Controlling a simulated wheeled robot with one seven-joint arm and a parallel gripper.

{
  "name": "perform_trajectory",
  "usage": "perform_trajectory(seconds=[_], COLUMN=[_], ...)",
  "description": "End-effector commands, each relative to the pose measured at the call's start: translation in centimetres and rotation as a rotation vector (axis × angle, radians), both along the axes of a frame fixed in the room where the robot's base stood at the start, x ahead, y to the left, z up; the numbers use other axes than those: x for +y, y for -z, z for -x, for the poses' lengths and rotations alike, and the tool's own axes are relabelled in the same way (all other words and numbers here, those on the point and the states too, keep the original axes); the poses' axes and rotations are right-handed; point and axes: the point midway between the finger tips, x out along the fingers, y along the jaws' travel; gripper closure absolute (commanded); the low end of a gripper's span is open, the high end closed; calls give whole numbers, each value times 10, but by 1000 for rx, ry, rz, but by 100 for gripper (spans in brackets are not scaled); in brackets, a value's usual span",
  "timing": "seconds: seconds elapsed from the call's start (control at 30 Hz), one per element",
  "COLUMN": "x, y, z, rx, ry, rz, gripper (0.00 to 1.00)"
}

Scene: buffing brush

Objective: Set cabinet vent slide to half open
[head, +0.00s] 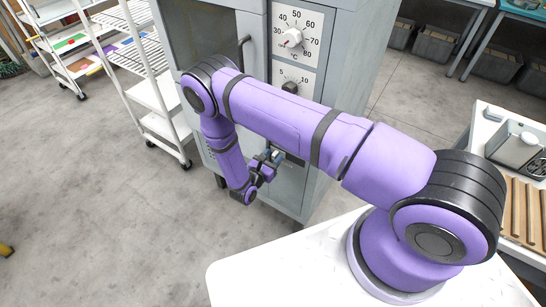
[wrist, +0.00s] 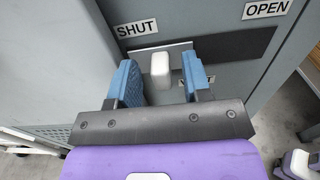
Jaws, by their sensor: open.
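The vent slide's white knob (wrist: 161,68) sits on a light plate near the SHUT label (wrist: 137,28), at the left part of a dark slot (wrist: 233,47) in the wrist view. The OPEN label (wrist: 267,9) is to the right. My gripper (wrist: 164,78) is open, with one blue finger on each side of the knob and a gap visible on both sides. In the head view my gripper (head: 270,160) is at the lower front of the grey cabinet (head: 322,140); the arm hides much of the vent there.
A temperature dial (head: 292,38) and a smaller dial (head: 290,87) are on the cabinet front above. A white rack cart (head: 160,100) stands to the left. A white table (head: 290,262) is in front.

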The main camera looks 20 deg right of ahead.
Motion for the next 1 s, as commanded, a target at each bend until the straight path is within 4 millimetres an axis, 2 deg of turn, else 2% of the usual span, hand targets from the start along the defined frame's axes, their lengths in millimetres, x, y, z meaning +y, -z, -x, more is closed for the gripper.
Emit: perform_trajectory(seconds=[0.3,0.33,0.5,0.53,0.7,1.0], x=[-3,-3,-3,-3,-4,-26], y=[0,0,0,0,0,0], z=[-2,-2,-2,-2,0,31], rx=[0,0,0,0,1,3], ry=[1,1,1,1,0,0], rz=[0,0,0,0,1,1], gripper=[55,58,97,100,100,100])
